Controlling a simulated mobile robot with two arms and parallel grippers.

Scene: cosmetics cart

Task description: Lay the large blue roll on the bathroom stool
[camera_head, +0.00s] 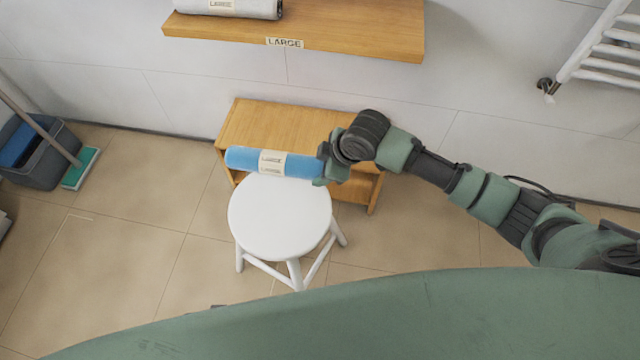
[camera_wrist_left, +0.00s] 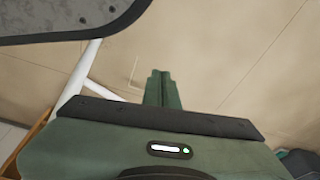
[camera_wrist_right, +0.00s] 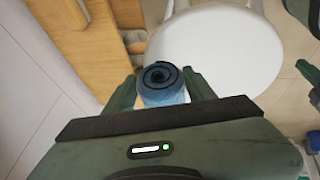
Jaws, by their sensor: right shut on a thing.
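The large blue roll (camera_head: 275,162) has a pale band labelled LARGE and lies roughly level. My right gripper (camera_head: 322,168) is shut on its right end. The right wrist view shows the dark spiral end of the roll (camera_wrist_right: 160,82) between the fingers (camera_wrist_right: 162,90). The white round bathroom stool (camera_head: 280,218) stands below and in front of the roll. In the head view the roll overlaps the seat's back edge, and it looks held above it. The seat also shows in the right wrist view (camera_wrist_right: 225,50). My left gripper (camera_wrist_left: 163,88) is shut and empty, low near a white stool leg.
A low wooden bench (camera_head: 265,125) with open compartments stands behind the stool against the wall. A wall shelf (camera_head: 340,30) labelled LARGE carries a grey roll (camera_head: 230,8). A mop bucket (camera_head: 35,160) stands at left, and a white towel radiator (camera_head: 605,50) hangs at right. The floor left of the stool is clear.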

